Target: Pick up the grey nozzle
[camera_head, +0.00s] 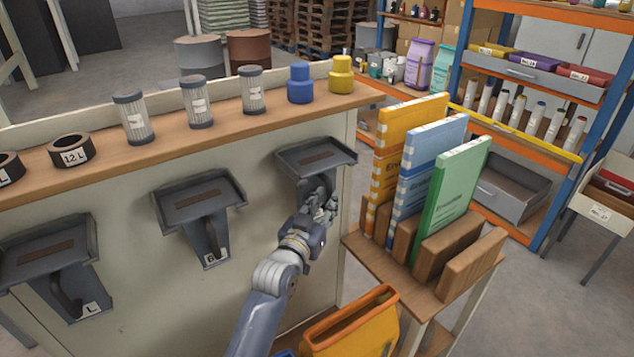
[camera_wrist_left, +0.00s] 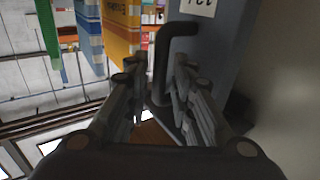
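I cannot make out a grey nozzle for certain. A blue stepped piece (camera_head: 300,83) and a yellow one (camera_head: 341,74), perhaps nozzles, stand upright on the wooden ledge (camera_head: 215,135). My left gripper (camera_head: 322,203) is below the tray of the rightmost dark grey wall unit (camera_head: 316,156). In the left wrist view, my left gripper (camera_wrist_left: 157,80) has its fingers apart. A dark bent handle (camera_wrist_left: 161,60) on the grey unit shows between them, with visible gaps; whether a finger touches it I cannot tell. My right gripper is not in view.
Several grey ribbed cylinders (camera_head: 197,102) and black rings (camera_head: 71,150) share the ledge. Two more wall units (camera_head: 200,205) hang left. Orange, blue and green sacks (camera_head: 453,187) stand in a wooden rack to the right. An orange open bin (camera_head: 352,325) is below.

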